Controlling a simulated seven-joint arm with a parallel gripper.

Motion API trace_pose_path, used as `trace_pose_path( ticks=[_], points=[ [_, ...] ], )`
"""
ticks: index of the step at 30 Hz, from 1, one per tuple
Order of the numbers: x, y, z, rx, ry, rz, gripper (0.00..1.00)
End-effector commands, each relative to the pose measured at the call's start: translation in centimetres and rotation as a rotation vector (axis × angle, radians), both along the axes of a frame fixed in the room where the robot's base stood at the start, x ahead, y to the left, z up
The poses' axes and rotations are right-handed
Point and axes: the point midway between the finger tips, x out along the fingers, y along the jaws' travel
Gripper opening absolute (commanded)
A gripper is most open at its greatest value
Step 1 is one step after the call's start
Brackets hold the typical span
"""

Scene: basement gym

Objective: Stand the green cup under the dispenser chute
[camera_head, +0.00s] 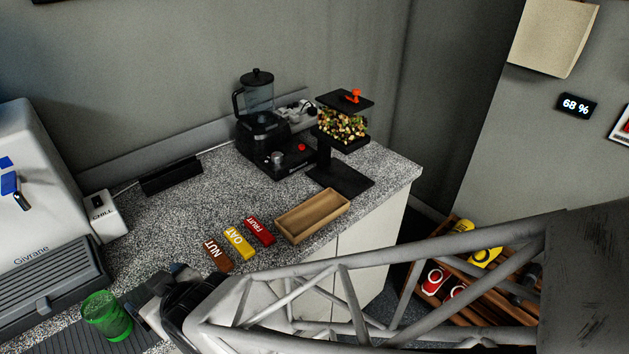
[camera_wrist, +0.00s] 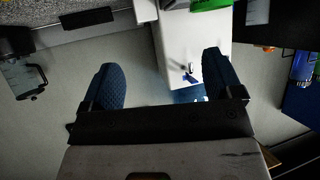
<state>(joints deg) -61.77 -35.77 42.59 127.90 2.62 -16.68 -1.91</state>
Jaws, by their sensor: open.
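The green cup (camera_head: 107,316) is see-through and looks upright on a dark ribbed mat at the lower left of the head view. A green edge of it (camera_wrist: 210,4) shows at the top of the wrist view, cut off by the frame. The dispenser (camera_head: 342,126) stands at the back right of the counter, with mixed pieces under a black lid, an orange knob and a black base plate (camera_head: 341,178). The chute itself is hard to make out. My gripper (camera_wrist: 162,74) is open and empty, with blue fingers apart. In the head view it is just right of the cup.
A black blender (camera_head: 258,115) stands left of the dispenser. A wooden tray (camera_head: 312,215) and bars marked NUT (camera_head: 217,257), OAT (camera_head: 239,243) and FRUIT (camera_head: 260,231) lie in front. A white Givrane machine (camera_head: 35,185) fills the left. The middle counter is clear.

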Motion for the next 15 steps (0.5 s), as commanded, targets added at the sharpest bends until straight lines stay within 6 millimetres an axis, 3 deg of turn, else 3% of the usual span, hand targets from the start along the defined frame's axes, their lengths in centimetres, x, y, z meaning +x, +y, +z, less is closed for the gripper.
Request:
trace_pose_path(
  ticks=[6,15],
  points=[
    [4.0,-4.3,1.2,-0.068,0.047,-0.107,0.85],
    [8.1,-10.7,2.6,-0.156,0.121,-0.248,0.85]
  ],
)
